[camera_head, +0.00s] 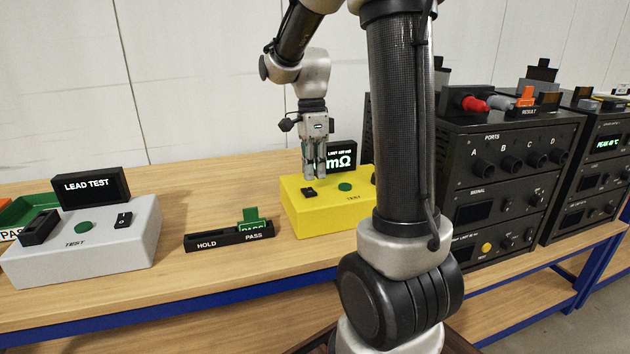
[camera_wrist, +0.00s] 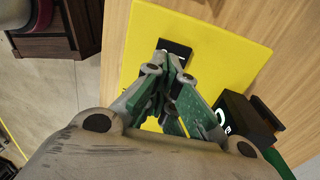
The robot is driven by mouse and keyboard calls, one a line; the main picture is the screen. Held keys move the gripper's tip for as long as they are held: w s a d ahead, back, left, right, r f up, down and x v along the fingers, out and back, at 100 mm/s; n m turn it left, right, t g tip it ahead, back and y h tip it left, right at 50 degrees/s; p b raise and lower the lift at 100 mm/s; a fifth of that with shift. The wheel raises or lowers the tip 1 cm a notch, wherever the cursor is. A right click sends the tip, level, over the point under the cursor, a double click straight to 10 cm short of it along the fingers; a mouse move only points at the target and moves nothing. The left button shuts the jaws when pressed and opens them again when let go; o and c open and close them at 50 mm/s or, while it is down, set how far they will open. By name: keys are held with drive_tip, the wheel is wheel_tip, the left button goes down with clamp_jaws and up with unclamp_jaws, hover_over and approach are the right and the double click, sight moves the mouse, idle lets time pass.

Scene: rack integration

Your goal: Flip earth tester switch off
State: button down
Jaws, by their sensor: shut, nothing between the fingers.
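The earth tester is a yellow box (camera_head: 330,217) on the wooden bench, with a dark display (camera_head: 341,155) reading mΩ and a green TEST button (camera_head: 345,187). A small black rocker switch (camera_head: 308,192) sits on its top, left of the button. My gripper (camera_head: 314,177) points down over the box, shut and empty, its tips just behind and above the switch. In the wrist view the fingertips (camera_wrist: 172,65) are together beside the black switch (camera_wrist: 175,46) and partly cover it. I cannot tell whether they touch it or which way the rocker is set.
A grey LEAD TEST box (camera_head: 120,240) stands at the left. A black HOLD/PASS tray (camera_head: 228,237) with a green PASS tag (camera_head: 251,222) lies between the boxes. Black instrument racks (camera_head: 500,175) stand at the right. My arm hides the yellow box's right end.

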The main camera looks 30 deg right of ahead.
sight(313, 189)
drive_tip(key=shift+s+f, duration=0.2)
drive_tip(key=shift+f, duration=1.2)
drive_tip(key=shift+s+a+f, duration=0.1)
drive_tip(key=shift+s+f, duration=0.05)
drive_tip(key=shift+f, duration=0.15)
drive_tip(key=shift+w+d+r, duration=0.2)
drive_tip(key=shift+w, duration=0.6)
drive_tip(key=shift+r, duration=0.1)
drive_tip(key=shift+d+r, duration=0.1)
drive_tip(key=shift+r, duration=0.15)
wheel_tip(313, 189, up, 13)
drive_tip(key=s, duration=0.2)
drive_tip(key=shift+a, duration=0.35)
